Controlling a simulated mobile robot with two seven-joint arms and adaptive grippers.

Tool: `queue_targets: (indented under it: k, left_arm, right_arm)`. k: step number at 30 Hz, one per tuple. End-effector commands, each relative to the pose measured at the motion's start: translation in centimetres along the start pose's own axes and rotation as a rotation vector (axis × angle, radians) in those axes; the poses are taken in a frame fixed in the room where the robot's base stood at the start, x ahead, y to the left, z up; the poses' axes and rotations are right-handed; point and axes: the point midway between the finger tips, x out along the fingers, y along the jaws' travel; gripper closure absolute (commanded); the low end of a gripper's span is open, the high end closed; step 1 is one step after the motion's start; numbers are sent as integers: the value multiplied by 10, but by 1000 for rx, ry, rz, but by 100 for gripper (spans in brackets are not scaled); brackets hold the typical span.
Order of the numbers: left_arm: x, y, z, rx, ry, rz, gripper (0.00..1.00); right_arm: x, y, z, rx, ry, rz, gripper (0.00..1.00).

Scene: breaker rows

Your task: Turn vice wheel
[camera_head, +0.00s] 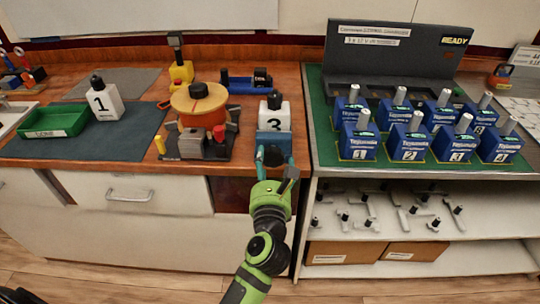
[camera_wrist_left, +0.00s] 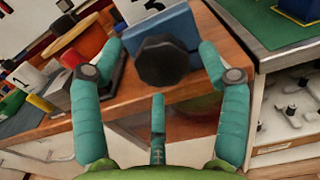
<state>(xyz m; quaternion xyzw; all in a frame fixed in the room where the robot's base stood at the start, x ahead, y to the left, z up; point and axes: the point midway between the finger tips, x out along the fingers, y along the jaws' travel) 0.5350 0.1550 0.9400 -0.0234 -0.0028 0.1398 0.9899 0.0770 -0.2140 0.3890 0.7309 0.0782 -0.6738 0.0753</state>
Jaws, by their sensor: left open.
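A blue vice (camera_head: 274,140) stands at the bench's front edge and holds a white block marked 3 (camera_head: 274,115). In the left wrist view, the vice (camera_wrist_left: 180,27) has a black faceted wheel (camera_wrist_left: 162,62) on its front. My left gripper (camera_head: 273,160) is open in front of the vice. In the left wrist view, its two teal upper fingers (camera_wrist_left: 160,52) stand either side of the wheel, and a third finger (camera_wrist_left: 157,130) is below it. I cannot tell whether any finger touches the wheel. My right gripper is out of view.
An orange round turntable (camera_head: 199,98) with a red part stands left of the vice. Loose handles (camera_head: 365,207) lie on the shelf below.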

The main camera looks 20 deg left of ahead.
Motion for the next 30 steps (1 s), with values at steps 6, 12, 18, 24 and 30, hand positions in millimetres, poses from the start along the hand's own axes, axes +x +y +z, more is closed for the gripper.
queue_targets:
  k: [6, 12, 18, 24, 30]
  left_arm:
    - [25, 0, 1, 4, -1, -1, 25]
    - [29, 0, 0, 3, 0, -1, 25]
    - [28, 0, 0, 4, 0, -1, 53]
    - [28, 0, 0, 4, -2, -1, 81]
    - [28, -1, 4, 56, -3, -2, 81]
  right_arm:
    - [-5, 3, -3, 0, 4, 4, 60]
    - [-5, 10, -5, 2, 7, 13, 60]
    - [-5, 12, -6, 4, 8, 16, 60]
    - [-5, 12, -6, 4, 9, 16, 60]
    - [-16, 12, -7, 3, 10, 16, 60]
